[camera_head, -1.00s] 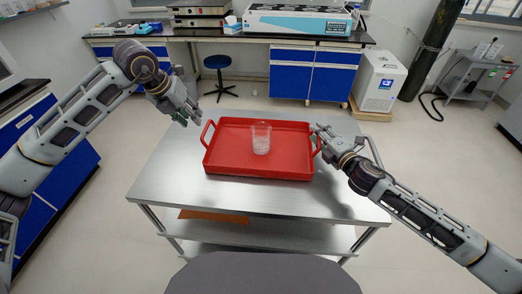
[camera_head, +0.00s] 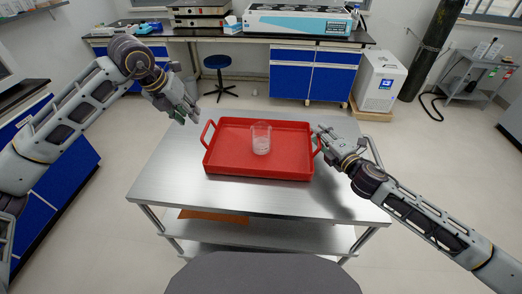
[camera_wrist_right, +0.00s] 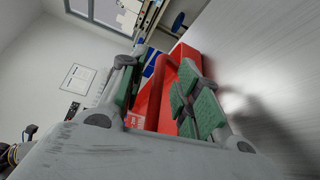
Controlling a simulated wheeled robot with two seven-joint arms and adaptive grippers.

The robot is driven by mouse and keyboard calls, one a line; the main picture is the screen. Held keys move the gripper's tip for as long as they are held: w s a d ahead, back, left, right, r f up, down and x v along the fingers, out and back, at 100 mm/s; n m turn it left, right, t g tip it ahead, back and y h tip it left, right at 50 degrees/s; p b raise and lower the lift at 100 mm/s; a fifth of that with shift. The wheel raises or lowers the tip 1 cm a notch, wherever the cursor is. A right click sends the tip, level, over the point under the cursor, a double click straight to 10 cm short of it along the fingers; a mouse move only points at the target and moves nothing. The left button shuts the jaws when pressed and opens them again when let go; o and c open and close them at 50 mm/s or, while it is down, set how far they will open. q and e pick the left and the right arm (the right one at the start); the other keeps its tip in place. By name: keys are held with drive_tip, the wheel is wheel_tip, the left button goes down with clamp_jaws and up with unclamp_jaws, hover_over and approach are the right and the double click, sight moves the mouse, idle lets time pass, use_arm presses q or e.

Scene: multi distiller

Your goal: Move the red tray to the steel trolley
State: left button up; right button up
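The red tray (camera_head: 225,160) lies flat on a steel table with a lower shelf (camera_head: 165,190), its handles at the left and right ends. A clear glass beaker (camera_head: 261,139) stands upright in the tray. My right gripper (camera_head: 322,140) is at the tray's right handle. In the right wrist view its green-padded fingers (camera_wrist_right: 160,95) are apart, on either side of the red handle (camera_wrist_right: 158,85); contact is unclear. My left gripper (camera_head: 188,118) is open and empty, above and left of the left handle (camera_head: 208,132), apart from it.
A grey metal cart (camera_head: 468,88) stands at the far right beside a dark gas cylinder (camera_head: 432,50). A blue stool (camera_head: 217,63) and a bench with blue cabinets (camera_head: 310,80) are behind. The floor right of the table is clear.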

drive_tip(key=shift+v, duration=5.4)
drive_tip(key=shift+s, duration=0.15)
